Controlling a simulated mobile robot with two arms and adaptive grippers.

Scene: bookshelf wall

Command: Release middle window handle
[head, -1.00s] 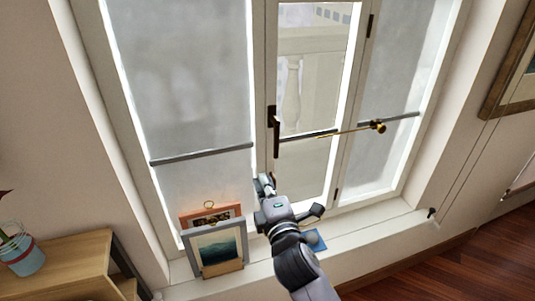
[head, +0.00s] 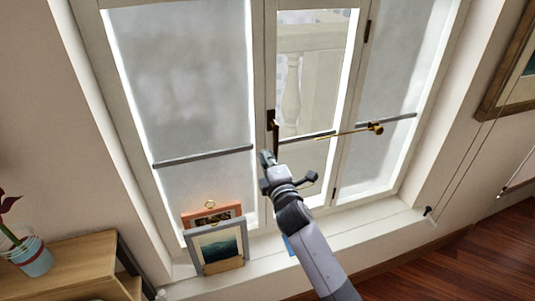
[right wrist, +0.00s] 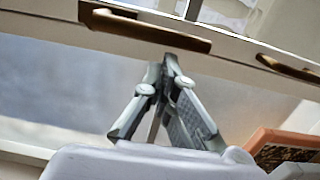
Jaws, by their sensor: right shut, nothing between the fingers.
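The middle window handle (head: 275,135) is a dark brass lever on the left edge of the middle window frame, hanging downward. It also shows in the right wrist view (right wrist: 150,30), lying across the top of the picture. My right gripper (head: 267,157) is just beside the handle's lower end. In the right wrist view my right gripper (right wrist: 167,62) has its fingertips together, pointing at the frame close to the handle. It is shut with nothing held; I cannot tell whether it touches the handle. My left gripper is not in view.
Small framed pictures (head: 219,245) stand on the sill (head: 340,234) below the left pane. A thin brass rod with a round knob (head: 376,128) crosses the middle window. A wooden shelf (head: 75,252) with a potted plant (head: 30,257) stands at lower left.

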